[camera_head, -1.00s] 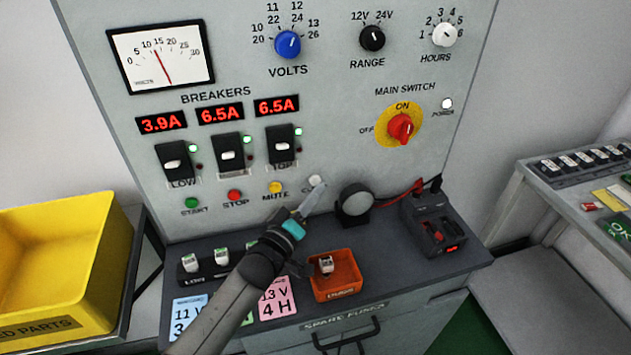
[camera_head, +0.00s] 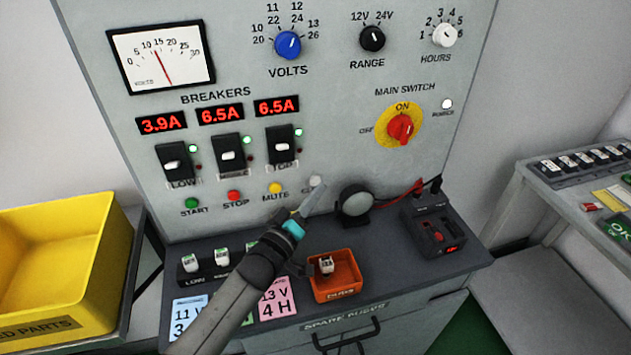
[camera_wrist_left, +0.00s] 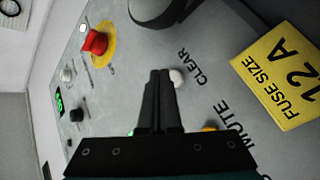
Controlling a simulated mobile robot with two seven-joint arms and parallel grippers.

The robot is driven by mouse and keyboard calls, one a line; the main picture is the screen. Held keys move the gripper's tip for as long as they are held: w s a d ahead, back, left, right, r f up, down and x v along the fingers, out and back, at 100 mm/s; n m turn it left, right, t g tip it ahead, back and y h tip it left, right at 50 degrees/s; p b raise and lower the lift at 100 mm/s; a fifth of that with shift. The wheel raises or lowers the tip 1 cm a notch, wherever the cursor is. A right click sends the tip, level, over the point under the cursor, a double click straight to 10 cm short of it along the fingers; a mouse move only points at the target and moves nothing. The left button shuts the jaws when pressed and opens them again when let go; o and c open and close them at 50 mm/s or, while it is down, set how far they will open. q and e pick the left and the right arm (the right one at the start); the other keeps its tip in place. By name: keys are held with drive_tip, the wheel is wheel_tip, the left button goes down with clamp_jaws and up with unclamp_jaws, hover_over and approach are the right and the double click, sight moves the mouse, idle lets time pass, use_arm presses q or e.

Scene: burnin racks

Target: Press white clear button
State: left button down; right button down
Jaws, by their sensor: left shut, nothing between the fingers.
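The white clear button (camera_head: 316,181) is on the grey panel, at the right end of the row of buttons. In the left wrist view the white button (camera_wrist_left: 177,77) shows just right of my fingertips, beside the word CLEAR. My left gripper (camera_head: 312,203) is shut and empty, its tip just below the button in the head view. The left fingers also show in the wrist view (camera_wrist_left: 160,74). I cannot tell from these frames whether the tip touches the panel. My right gripper is not in view.
The yellow mute button (camera_head: 275,188) sits left of the clear button. A round dark-rimmed buzzer (camera_head: 355,203) stands close on the right. An orange tray (camera_head: 340,291) with a fuse is below on the bench. A yellow bin (camera_head: 60,270) is at the left.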

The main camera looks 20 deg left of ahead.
use_arm(q)
drive_tip(key=shift+w, duration=0.1)
idle(0.7)
drive_tip(key=shift+w+a, duration=0.25)
drive_tip(key=shift+w, duration=0.05)
drive_tip(key=shift+w+a, duration=0.25)
drive_tip(key=shift+w, duration=0.1)
idle(0.7)
idle(0.4)
drive_tip(key=shift+s+d+p, duration=0.4)
drive_tip(key=shift+s+d, duration=0.05)
drive_tip(key=shift+s, duration=0.3)
drive_tip(key=s+d+p, duration=0.1)
drive_tip(key=s, duration=0.1)
drive_tip(key=s+d+p, duration=0.1)
drive_tip(key=s, duration=0.1)
drive_tip(key=shift+d, duration=0.4)
